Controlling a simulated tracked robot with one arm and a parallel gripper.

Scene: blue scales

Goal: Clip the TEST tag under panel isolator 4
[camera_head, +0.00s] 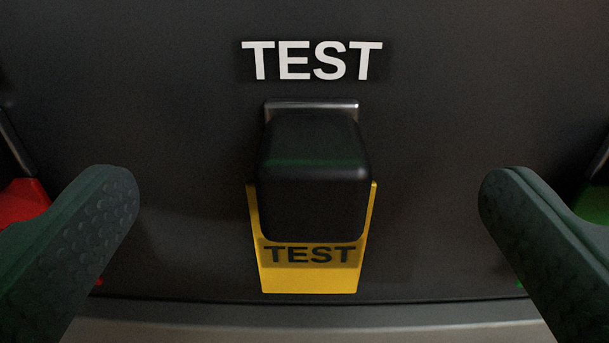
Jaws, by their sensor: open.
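A yellow TEST tag (308,277) hangs on the dark panel in the middle of the view, below a white TEST label (312,61). A black rounded block (314,178) sits in front of the tag's upper part and hides it. My gripper (308,205) is open, one dark green finger at the left and one at the right. The block and tag lie between the fingers in the picture, with a wide gap on each side. Neither finger touches them. Panel isolator 4 does not show in this view.
A red item (22,201) is partly hidden behind the left finger, and a green item (597,203) behind the right finger. A grey ledge (310,322) runs along the bottom of the dark panel (440,130). The panel face around the block is clear.

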